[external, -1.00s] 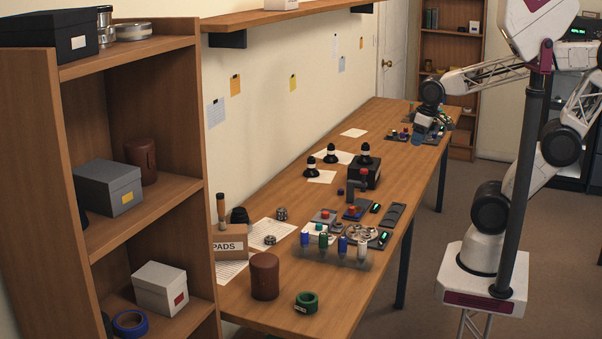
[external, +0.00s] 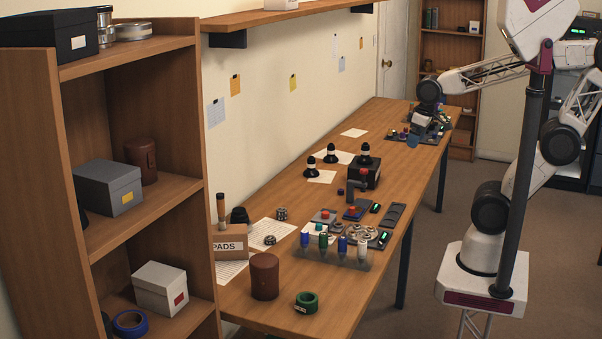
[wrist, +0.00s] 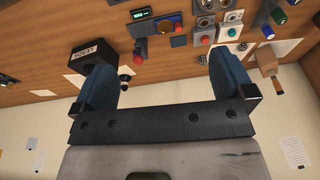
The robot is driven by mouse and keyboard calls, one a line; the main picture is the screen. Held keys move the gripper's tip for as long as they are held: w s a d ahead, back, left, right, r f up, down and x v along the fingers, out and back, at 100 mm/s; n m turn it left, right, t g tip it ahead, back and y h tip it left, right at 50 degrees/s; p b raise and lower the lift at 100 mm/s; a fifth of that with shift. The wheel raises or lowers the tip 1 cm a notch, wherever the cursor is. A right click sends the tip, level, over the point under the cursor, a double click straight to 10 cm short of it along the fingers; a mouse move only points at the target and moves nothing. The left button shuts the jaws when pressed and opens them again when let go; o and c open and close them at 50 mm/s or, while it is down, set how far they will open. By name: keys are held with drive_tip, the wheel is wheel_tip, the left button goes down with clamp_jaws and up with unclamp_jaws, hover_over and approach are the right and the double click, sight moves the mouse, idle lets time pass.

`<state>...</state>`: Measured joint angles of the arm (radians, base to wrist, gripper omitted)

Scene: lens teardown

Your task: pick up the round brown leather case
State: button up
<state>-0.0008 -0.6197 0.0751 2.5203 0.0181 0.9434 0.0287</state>
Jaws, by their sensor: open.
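A round brown leather case (external: 264,277) stands upright on the near end of the table in the external view. A similar brown cylinder (external: 141,161) stands on the middle shelf at the left. My gripper (external: 413,140) is far from both, over the far end of the table. In the wrist view my gripper (wrist: 162,68) has two blue fingers spread wide apart with nothing held between them. I cannot make out the brown case in the wrist view.
Beside the case are a green tape roll (external: 307,302), a PADS box (external: 230,242) and a rack of coloured bottles (external: 332,252). A black box (external: 364,173) and black cones stand mid-table. The left shelf unit (external: 150,209) stands close to the near end.

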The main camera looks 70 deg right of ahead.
drive_tip(key=w+a+f+m+g+y, duration=0.2)
drive_tip(key=w+a+m+y, duration=0.2)
drive_tip(key=w+a, duration=0.75)
drive_tip(key=w+a+f+m+g+y, duration=0.3)
drive_tip(key=w+a, duration=0.5)
drive_tip(key=a, duration=0.6)
drive_tip(key=m+t+y, duration=0.1)
drive_tip(key=m+y, duration=0.5)
drive_tip(key=m, duration=0.3)
approach(265, 257)
drive_tip(key=x, duration=0.3)
drive_tip(key=shift+w+d, duration=0.1)
drive_tip(key=shift+x, duration=1.25)
drive_tip(key=shift+f, duration=0.1)
